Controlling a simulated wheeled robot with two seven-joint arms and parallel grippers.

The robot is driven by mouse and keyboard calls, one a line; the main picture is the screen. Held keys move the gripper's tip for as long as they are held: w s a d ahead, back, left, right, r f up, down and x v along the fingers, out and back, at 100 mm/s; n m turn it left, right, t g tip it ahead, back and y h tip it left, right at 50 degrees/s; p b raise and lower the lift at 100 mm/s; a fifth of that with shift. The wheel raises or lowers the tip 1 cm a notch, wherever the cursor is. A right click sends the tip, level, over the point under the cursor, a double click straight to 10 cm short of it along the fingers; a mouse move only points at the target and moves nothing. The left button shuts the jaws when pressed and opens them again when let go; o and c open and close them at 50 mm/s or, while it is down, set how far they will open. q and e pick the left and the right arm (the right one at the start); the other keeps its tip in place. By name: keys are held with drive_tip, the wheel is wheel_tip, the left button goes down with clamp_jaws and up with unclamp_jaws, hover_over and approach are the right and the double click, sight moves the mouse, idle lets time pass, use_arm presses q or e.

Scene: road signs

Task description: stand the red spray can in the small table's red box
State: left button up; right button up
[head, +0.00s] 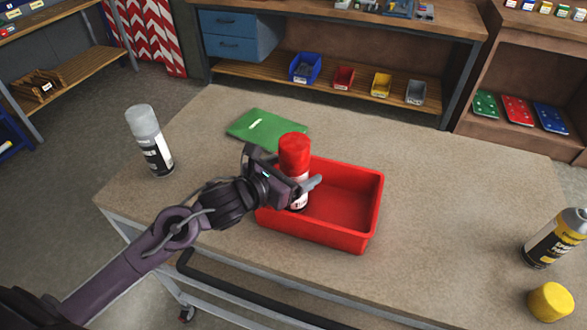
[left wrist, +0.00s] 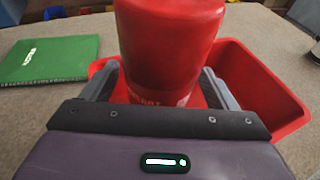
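The red spray can (head: 294,152) stands upright within the left part of the red box (head: 345,237) on the table. Its lower end shows a white label, and I cannot tell whether its base touches the box floor. My left gripper (head: 306,188) reaches in from the left, low on the can. In the left wrist view, its two fingers lie close against both sides of the can (left wrist: 168,45), with the red box (left wrist: 262,85) behind. The gripper looks shut on the can. My right gripper is not in view.
A green book (head: 266,129) lies just behind the box. A grey-capped spray can (head: 148,140) stands at the table's left. At the right are a yellow-and-black can (head: 553,240) and a yellow cap-like object (head: 550,302).

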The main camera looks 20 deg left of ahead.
use_arm(q)
drive_tip(key=shift+r, duration=0.15)
drive_tip(key=shift+s+a, duration=0.15)
drive_tip(key=shift+s, duration=0.1)
drive_tip(key=b+v, duration=0.2)
drive_tip(key=v, duration=0.6)
drive_tip(key=shift+s, duration=0.25)
drive_tip(key=shift+r+p+v, duration=0.2)
drive_tip(key=shift+p+v, duration=1.35)
drive_tip(key=shift+p, duration=0.1)
drive_tip(key=shift+w+a+f, duration=0.1)
